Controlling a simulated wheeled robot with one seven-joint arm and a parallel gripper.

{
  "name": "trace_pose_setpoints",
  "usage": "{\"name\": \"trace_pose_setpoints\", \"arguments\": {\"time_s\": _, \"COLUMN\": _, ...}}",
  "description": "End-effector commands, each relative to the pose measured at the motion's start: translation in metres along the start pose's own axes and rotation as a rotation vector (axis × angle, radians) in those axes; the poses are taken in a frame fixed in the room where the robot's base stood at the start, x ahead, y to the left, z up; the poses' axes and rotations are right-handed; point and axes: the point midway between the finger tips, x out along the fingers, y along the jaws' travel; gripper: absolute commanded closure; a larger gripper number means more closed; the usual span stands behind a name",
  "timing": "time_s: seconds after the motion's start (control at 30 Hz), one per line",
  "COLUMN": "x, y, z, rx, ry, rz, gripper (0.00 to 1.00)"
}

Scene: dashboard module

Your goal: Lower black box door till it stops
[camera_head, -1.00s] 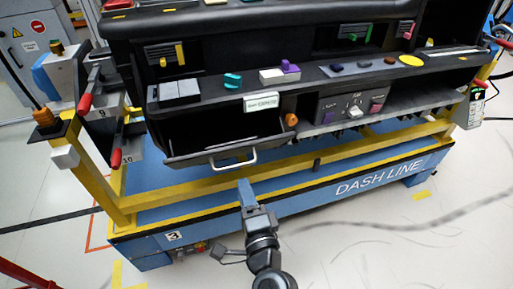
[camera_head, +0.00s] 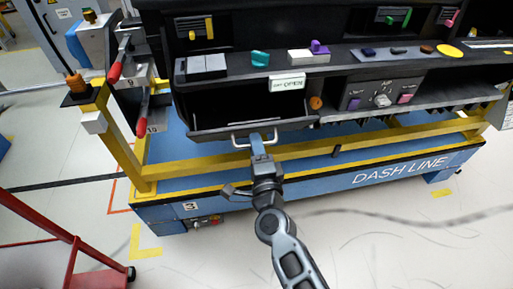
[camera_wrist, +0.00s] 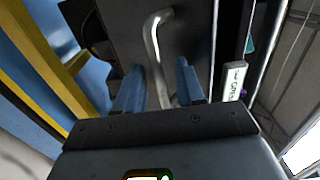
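The black box door (camera_head: 215,136) is a dark panel under the dashboard's left part, tilted outward, with a dark opening (camera_head: 225,113) above it. Its silver handle (camera_head: 239,142) is a bent bar on the front face. My gripper (camera_head: 258,142) is at the handle, with its blue fingers pointing up at it. In the wrist view, the handle (camera_wrist: 152,38) runs down between my two blue fingers (camera_wrist: 160,85). The fingers are apart, with visible gaps beside the bar. The door also shows in the wrist view (camera_wrist: 125,35), behind the handle.
A yellow rail (camera_head: 310,151) of the blue cart runs just below the door. Red-handled levers (camera_head: 115,72) stand at left. A red frame (camera_head: 35,230) is at lower left. Floor in front is open.

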Motion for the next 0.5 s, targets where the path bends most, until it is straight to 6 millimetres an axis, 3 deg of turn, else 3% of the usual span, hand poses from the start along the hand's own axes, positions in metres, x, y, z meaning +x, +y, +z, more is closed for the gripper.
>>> {"name": "trace_pose_setpoints", "arguments": {"time_s": 0.13, "x": -0.0001, "y": -0.0001, "z": -0.0001, "rx": 0.000, "ry": 0.000, "rz": 0.000, "gripper": 0.63}}
{"name": "trace_pose_setpoints", "arguments": {"time_s": 0.5, "x": -0.0002, "y": -0.0003, "z": 0.0000, "rx": 0.000, "ry": 0.000, "rz": 0.000, "gripper": 0.98}}
